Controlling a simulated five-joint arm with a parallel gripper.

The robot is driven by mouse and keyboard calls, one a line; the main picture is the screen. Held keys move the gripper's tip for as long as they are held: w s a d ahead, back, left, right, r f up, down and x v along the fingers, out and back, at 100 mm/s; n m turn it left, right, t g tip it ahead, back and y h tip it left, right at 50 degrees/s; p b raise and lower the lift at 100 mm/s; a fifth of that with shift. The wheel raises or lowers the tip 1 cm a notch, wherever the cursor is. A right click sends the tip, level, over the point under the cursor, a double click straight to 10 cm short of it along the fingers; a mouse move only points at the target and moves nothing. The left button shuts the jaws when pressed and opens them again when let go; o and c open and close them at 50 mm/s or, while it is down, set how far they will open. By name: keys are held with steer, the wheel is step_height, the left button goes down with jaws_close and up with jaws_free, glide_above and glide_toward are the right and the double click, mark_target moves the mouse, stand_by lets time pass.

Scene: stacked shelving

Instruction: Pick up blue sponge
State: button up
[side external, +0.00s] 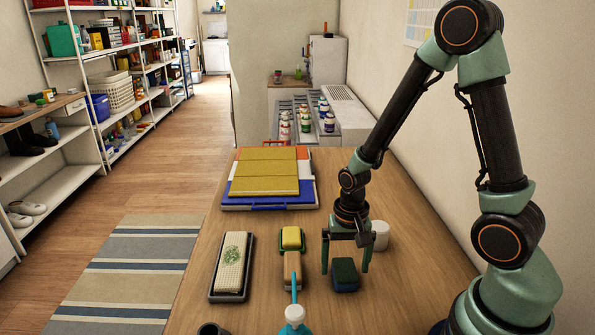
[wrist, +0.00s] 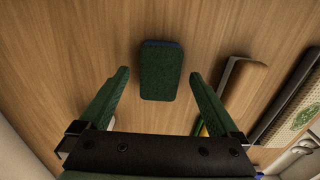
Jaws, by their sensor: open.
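The sponge (side external: 345,276) is a small block with a dark green top and a blue edge, lying on the wooden table. In the wrist view the sponge (wrist: 159,72) shows its green face, with a thin blue strip along its far edge. My gripper (side external: 346,267) is open and points down over the sponge. In the wrist view the two fingers of my gripper (wrist: 160,74) appear on either side of the sponge, with a gap on each side. Nothing is held. I cannot tell exactly how far the fingertips are above the table.
A yellow sponge (side external: 291,236) in a green holder and a tan block (side external: 292,269) lie to the left. A dark tray (side external: 214,297) holds a whitish pad further left. A white cup (side external: 380,235) stands behind right. A blue bottle (side external: 295,321) stands in front.

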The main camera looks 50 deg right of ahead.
mark_target(345, 269)
steer(key=shift+f, duration=0.95)
steer(key=shift+c, duration=0.3)
steer(key=c, duration=1.4)
steer(key=shift+o, duration=0.2)
steer(key=shift+r, duration=0.15)
step_height(345, 269, up, 20)
